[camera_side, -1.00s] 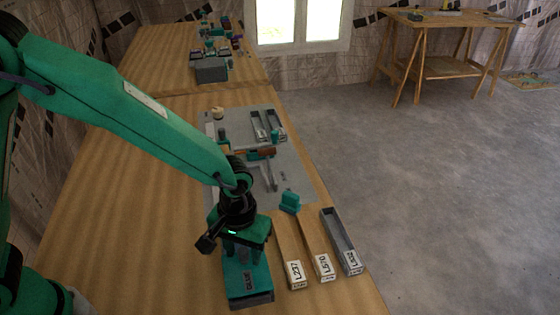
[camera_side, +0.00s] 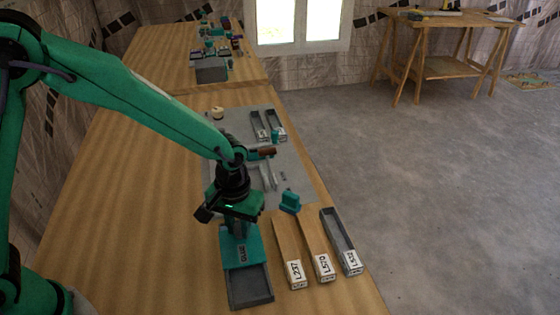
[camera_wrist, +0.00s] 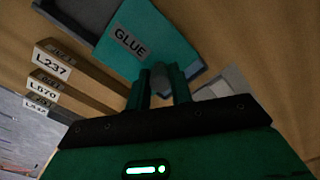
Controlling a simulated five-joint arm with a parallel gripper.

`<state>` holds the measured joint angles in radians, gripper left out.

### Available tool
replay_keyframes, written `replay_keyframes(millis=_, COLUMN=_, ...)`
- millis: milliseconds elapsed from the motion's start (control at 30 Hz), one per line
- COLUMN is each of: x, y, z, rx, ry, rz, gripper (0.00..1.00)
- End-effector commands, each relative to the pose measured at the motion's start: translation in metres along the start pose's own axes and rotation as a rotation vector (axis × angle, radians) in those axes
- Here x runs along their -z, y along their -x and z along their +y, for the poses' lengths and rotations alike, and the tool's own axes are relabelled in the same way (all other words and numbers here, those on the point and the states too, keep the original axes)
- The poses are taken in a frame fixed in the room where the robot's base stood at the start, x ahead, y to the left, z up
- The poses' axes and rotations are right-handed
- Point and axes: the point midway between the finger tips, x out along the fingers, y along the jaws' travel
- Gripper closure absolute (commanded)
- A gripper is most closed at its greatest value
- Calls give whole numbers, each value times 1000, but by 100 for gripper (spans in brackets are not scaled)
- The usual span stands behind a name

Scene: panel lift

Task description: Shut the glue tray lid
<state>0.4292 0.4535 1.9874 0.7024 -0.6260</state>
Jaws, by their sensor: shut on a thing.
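The glue tray (camera_side: 250,287) is a dark grey open box near the table's front edge. Its teal lid (camera_side: 241,258), labelled GLUE, covers only the far part, so the near part of the tray lies open and looks empty. In the wrist view the lid (camera_wrist: 140,32) shows beside the bare tray (camera_wrist: 85,12). My gripper (camera_side: 238,230) is above the far end of the lid, pointing down. In the wrist view my gripper (camera_wrist: 160,88) is shut on the grey knob (camera_wrist: 160,74) of the lid. The far end of the lid is partly hidden by my gripper.
Wooden strips labelled L237 (camera_side: 287,245) and L570 (camera_side: 312,240) and a grey channel (camera_side: 338,235) lie right of the tray. A small teal block (camera_side: 290,202) stands behind them. A grey mat (camera_side: 298,170) with parts lies farther back. The table left of the tray is clear.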

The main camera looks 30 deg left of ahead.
Motion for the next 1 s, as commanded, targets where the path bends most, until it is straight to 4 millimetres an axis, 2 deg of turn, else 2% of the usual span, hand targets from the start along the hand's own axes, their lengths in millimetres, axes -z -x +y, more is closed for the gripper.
replay_keyframes(millis=33, x=9, y=1, z=-5, rx=-2, ry=5, rz=3, gripper=100)
replay_keyframes(millis=200, x=27, y=1, z=-17, rx=-2, ry=2, rz=3, gripper=100)
replay_keyframes(millis=567, x=32, y=1, z=-20, rx=-4, ry=5, rz=7, gripper=100)
replay_keyframes(millis=600, x=32, y=1, z=-20, rx=-5, ry=5, rz=8, gripper=71)
replay_keyframes(millis=667, x=32, y=1, z=-20, rx=-4, ry=4, rz=7, gripper=59)
replay_keyframes(millis=1000, x=29, y=1, z=-19, rx=-2, ry=1, rz=3, gripper=57)
